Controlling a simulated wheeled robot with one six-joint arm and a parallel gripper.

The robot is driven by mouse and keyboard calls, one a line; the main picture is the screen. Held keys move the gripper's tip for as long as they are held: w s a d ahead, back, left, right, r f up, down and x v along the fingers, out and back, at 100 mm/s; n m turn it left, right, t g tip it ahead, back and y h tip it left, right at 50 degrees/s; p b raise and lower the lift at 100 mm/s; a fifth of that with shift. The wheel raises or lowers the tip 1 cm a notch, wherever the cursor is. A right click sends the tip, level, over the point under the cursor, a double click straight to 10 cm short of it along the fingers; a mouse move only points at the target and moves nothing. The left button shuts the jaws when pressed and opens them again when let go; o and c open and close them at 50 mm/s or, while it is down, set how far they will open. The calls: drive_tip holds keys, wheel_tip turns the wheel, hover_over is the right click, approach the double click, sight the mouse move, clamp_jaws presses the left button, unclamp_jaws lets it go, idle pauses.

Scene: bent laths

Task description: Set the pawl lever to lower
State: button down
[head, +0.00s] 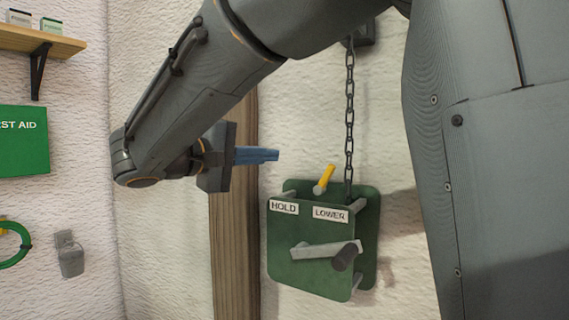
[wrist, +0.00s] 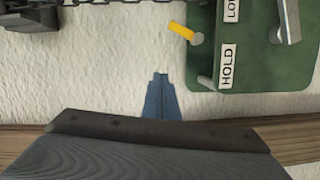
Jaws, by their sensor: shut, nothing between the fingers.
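The pawl lever (head: 327,176) has a yellow grip on a short grey stub at the top of the green winch (head: 310,260). Its grip points up and leans right, towards the LOWER label (head: 330,214) side and away from the HOLD label (head: 284,207). In the wrist view the lever (wrist: 181,30) shows at the top, between the two labels in height. My gripper (head: 278,155) has its blue fingers shut and empty. It is left of the lever and somewhat higher, apart from it. The fingertips also show in the wrist view (wrist: 160,74), with bare wall around them.
A chain (head: 350,110) runs up from the winch to a dark wall bracket. A grey crank with a dark knob (head: 345,257) sticks out in front. A wooden post (head: 235,250) stands behind my gripper. A first aid box (head: 22,141) and shelf (head: 40,39) are at the left.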

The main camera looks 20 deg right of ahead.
drive_tip(key=shift+v, duration=1.5)
drive_tip(key=shift+r, duration=0.15)
